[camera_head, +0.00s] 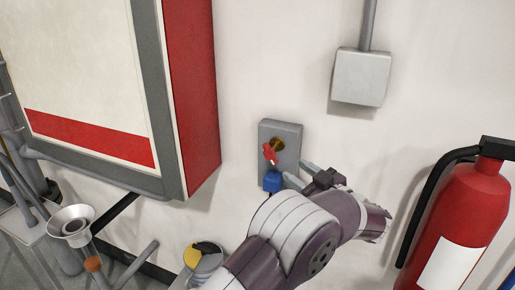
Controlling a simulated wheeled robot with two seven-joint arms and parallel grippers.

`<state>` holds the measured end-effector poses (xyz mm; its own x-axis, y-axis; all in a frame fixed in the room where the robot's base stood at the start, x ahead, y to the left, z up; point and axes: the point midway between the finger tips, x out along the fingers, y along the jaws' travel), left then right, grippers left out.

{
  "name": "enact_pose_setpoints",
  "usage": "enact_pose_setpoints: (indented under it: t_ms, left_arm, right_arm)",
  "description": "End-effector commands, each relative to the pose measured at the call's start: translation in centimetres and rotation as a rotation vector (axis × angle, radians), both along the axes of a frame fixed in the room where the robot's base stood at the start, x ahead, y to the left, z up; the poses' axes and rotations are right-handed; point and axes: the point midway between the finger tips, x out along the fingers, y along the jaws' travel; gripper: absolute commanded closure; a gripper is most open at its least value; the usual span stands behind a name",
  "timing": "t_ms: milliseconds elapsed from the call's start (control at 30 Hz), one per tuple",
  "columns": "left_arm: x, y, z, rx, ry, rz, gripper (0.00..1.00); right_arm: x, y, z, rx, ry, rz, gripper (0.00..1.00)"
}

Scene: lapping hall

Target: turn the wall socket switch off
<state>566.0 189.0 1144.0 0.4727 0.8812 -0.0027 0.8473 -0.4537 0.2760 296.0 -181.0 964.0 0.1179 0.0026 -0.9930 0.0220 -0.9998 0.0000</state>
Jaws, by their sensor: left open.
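The wall socket (290,134) is a grey upright box on the white wall, near the middle of the view. Its switch (269,154) is a red handle on a round brass-coloured base, slanting down to the left. A blue part (272,181) sits at the bottom of the box. My left gripper (301,174) is just right of the socket's lower part, fingers pointing up and left towards it. It is open with nothing between the fingers. One fingertip overlaps the box's edge near the blue part in the picture; I cannot tell whether it touches. My right gripper is not in view.
A red and white cabinet (196,85) stands out on the left. A grey junction box (361,78) with a conduit is above right. A red fire extinguisher (462,215) with a black hose is at the right. A metal funnel (72,223) is lower left.

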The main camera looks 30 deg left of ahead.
Motion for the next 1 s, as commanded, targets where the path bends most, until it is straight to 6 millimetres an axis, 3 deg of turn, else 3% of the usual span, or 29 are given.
enact_pose_setpoints:
  t_ms: [133,500,700,933,1000]
  left_arm:
    - [0.5,2.0,0.2,0.0,0.001,0.033,0.55]
    - [4.5,9.8,0.2,-0.001,-0.002,0.029,0.55]
    - [5.3,11.3,0.1,-0.001,-0.003,0.026,0.55]
    - [5.3,11.3,0.1,0.0,-0.003,0.025,0.55]
    - [5.3,11.3,0.1,0.0,-0.003,0.025,0.77]
  right_arm:
    - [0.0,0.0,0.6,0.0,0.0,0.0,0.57]
    - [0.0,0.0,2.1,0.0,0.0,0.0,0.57]
    - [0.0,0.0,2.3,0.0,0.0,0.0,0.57]
    - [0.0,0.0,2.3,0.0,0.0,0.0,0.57]
    - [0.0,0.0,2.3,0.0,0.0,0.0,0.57]
